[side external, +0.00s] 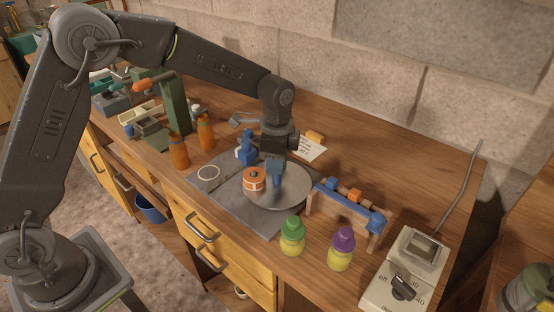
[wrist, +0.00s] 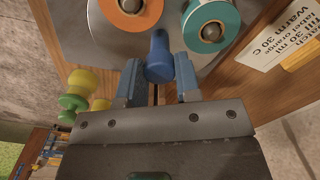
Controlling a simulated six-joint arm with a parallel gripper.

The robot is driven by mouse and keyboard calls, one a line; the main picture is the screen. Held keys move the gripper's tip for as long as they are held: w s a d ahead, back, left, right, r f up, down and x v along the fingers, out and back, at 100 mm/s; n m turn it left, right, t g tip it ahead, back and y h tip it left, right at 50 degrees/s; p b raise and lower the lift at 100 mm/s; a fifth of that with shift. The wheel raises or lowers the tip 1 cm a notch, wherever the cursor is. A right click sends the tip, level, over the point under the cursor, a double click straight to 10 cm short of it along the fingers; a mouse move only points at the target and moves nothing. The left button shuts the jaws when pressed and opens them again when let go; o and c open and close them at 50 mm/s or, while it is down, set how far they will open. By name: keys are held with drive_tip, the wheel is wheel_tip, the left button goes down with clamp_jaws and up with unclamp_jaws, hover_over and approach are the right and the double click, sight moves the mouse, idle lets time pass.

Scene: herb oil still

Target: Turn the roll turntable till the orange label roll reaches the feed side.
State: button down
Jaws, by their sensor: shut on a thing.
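The roll turntable is a round grey disc (side external: 297,186) on a grey mat. A teal roll (wrist: 212,22) sits on the disc at upper right in the wrist view. My gripper (side external: 275,174) is over the disc, right of the orange roll. In the wrist view my blue fingers (wrist: 158,82) are shut on a blue upright knob (wrist: 160,58) between the rolls.
A blue device (side external: 246,148) stands behind the disc. A wooden rack with blue and orange pieces (side external: 340,207) is close on the right. Green-capped (side external: 292,238) and purple-capped (side external: 341,250) bottles stand in front.

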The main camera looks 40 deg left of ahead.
drive_tip(key=shift+m, duration=3.8)
drive_tip(key=shift+r+m, duration=0.1)
drive_tip(key=shift+m, duration=0.5)
drive_tip(key=c, duration=0.8)
unclamp_jaws()
wheel_tip(320, 180, up, 14)
drive_tip(key=shift+f, duration=0.1)
